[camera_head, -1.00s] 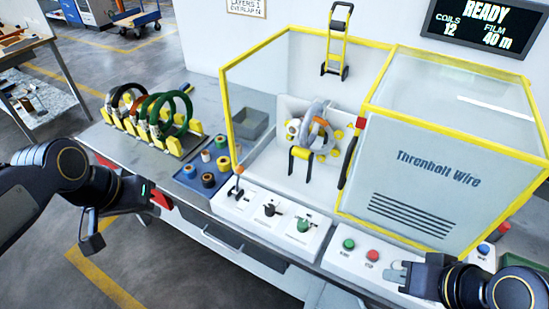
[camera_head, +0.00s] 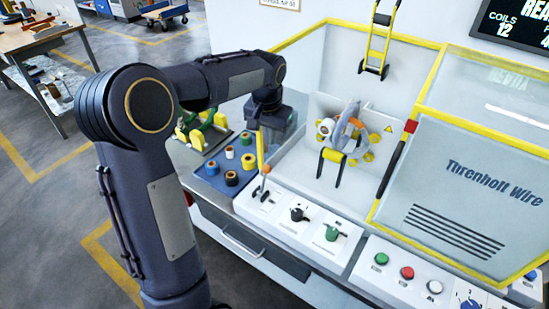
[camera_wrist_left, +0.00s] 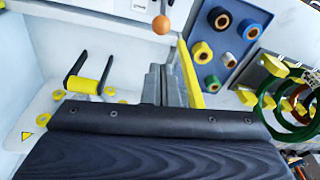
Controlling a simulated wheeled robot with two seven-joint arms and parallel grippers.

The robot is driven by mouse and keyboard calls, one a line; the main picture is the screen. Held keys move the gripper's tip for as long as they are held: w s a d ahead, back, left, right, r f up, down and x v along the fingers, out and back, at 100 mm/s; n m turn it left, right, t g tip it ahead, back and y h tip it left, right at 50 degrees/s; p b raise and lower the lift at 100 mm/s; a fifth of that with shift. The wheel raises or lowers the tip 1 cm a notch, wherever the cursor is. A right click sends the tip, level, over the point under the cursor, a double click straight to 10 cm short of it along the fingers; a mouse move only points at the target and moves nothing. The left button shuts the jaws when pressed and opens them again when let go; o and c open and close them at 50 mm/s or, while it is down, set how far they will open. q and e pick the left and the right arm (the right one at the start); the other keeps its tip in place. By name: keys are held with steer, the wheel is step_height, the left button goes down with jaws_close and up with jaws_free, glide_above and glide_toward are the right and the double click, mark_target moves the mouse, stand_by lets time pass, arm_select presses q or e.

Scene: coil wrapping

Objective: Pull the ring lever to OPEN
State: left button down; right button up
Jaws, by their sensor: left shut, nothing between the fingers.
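The lever with an orange ball knob (camera_head: 265,170) stands on the left white control plate, at the front of the machine. Its knob also shows at the top of the left wrist view (camera_wrist_left: 162,25). The plate's markings are too small to read. My left gripper (camera_head: 272,138) is just behind and above this lever, beside the yellow frame post, and does not appear to touch the knob. In the left wrist view its fingers (camera_wrist_left: 164,84) are together and empty, with the knob ahead of them. The grey ring with a coil (camera_head: 345,130) sits inside the enclosure. My right gripper is out of view.
A black knob (camera_head: 298,214) and a green knob (camera_head: 332,233) are right of the lever. A blue tray of tape rolls (camera_head: 210,182) is on its left. The yellow frame post (camera_head: 260,150) stands close to my gripper. Green coils (camera_head: 205,125) stand on a rack behind my arm.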

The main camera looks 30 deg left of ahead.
arm_select(q)
steer(key=p, duration=0.1)
glide_toward(265, 179)
steer(key=w+a+f, duration=0.1)
steer(key=w+f, duration=0.4)
steer(key=shift+w+f, duration=0.15)
steer(key=shift+w, duration=0.1)
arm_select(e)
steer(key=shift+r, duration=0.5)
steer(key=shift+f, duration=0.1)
